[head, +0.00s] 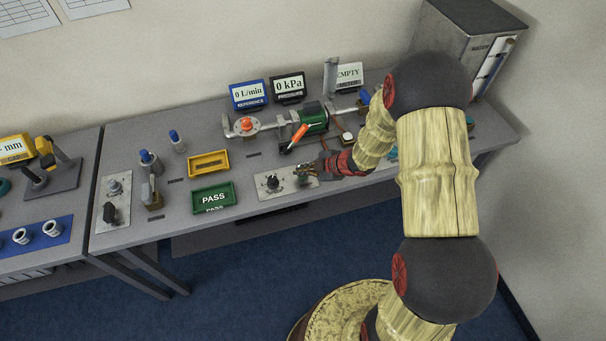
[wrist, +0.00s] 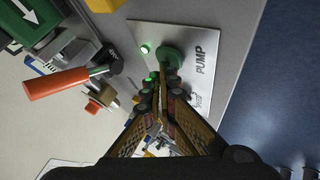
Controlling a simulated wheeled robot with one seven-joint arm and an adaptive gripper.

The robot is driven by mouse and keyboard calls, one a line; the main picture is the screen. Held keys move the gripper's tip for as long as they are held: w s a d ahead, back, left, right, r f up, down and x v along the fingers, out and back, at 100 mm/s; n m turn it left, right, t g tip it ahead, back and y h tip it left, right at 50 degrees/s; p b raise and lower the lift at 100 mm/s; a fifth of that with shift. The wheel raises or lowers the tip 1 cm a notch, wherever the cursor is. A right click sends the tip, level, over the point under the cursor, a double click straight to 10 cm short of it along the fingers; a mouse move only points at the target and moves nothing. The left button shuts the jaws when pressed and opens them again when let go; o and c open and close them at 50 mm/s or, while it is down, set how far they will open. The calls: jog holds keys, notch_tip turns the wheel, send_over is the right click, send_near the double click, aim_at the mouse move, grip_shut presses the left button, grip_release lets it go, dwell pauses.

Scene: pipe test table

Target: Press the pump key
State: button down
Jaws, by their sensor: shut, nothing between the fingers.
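The pump panel (wrist: 205,40) is a pale plate marked PUMP in the wrist view. It carries a round green key (wrist: 171,57) and a small lit green lamp (wrist: 145,48). The panel also shows in the head view (head: 264,194), at the table's front edge. My gripper (wrist: 161,88) is shut and empty, with its fingertips close to the green key. I cannot tell whether they touch it. The fingers hide part of the panel. In the head view my gripper (head: 303,172) is over the panel's right part, and the key cannot be made out clearly.
Behind the panel are a green pump body (head: 314,118) and an orange valve handle (head: 299,133). A green PASS tray (head: 213,211) and a yellow tray (head: 208,174) lie to the left.

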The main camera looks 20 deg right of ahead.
jog(key=shift+f, duration=0.25)
jog(key=shift+r, duration=0.1)
dwell(0.4)
jog(key=shift+r+p, duration=0.75)
jog(key=shift+p, duration=0.05)
jog(key=shift+r, duration=0.1)
notch_tip(320, 180, up, 5)
jog(key=p, duration=0.5)
dwell(0.6)
